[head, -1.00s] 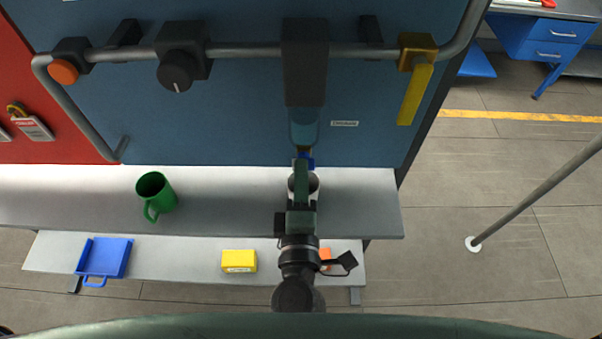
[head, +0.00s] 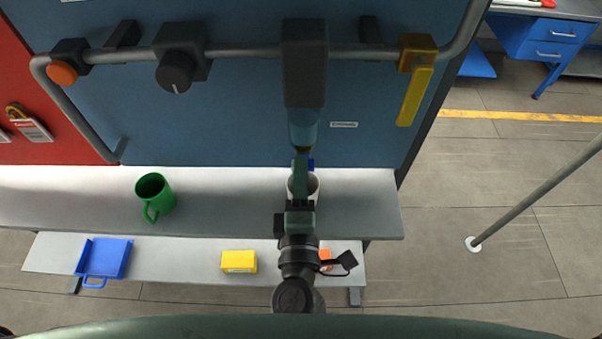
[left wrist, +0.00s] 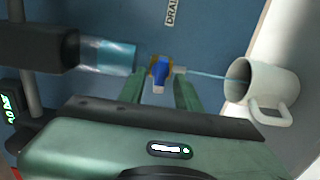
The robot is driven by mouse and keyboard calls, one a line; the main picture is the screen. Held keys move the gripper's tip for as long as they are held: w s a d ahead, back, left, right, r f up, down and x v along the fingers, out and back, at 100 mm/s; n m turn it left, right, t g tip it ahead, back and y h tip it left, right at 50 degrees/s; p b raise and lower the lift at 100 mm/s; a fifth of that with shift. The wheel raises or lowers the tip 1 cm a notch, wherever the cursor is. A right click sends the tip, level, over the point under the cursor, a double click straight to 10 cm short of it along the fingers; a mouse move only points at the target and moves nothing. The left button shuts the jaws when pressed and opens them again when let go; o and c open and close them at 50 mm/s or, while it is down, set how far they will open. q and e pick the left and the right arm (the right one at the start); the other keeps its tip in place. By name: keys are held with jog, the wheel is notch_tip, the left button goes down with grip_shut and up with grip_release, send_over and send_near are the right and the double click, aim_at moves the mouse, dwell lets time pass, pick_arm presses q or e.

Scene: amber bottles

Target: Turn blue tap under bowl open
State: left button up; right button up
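The blue tap handle (left wrist: 161,72) shows in the left wrist view, on a brass fitting beside the clear bluish bowl (left wrist: 108,56). In the head view the bowl (head: 303,130) hangs under a dark housing, and a bit of the blue tap (head: 311,164) shows beside my gripper. My left gripper (left wrist: 163,88) is open, its green fingers on either side of the handle with gaps; contact is unclear. It also shows in the head view (head: 301,160). A thin pale-blue stream (left wrist: 208,75) runs from the tap to a white mug (left wrist: 278,88). My right gripper is out of view.
A grey pipe (head: 245,50) carries the dark housing (head: 304,62), a black knob (head: 175,72), an orange button (head: 63,73) and a yellow lever (head: 415,95). A green mug (head: 155,195) stands on the shelf. A yellow box (head: 239,262) and blue tray (head: 105,258) lie lower.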

pick_arm(q)
jog(key=s+b, duration=0.3)
jog(key=s, duration=0.4)
jog(key=shift+s, duration=0.4)
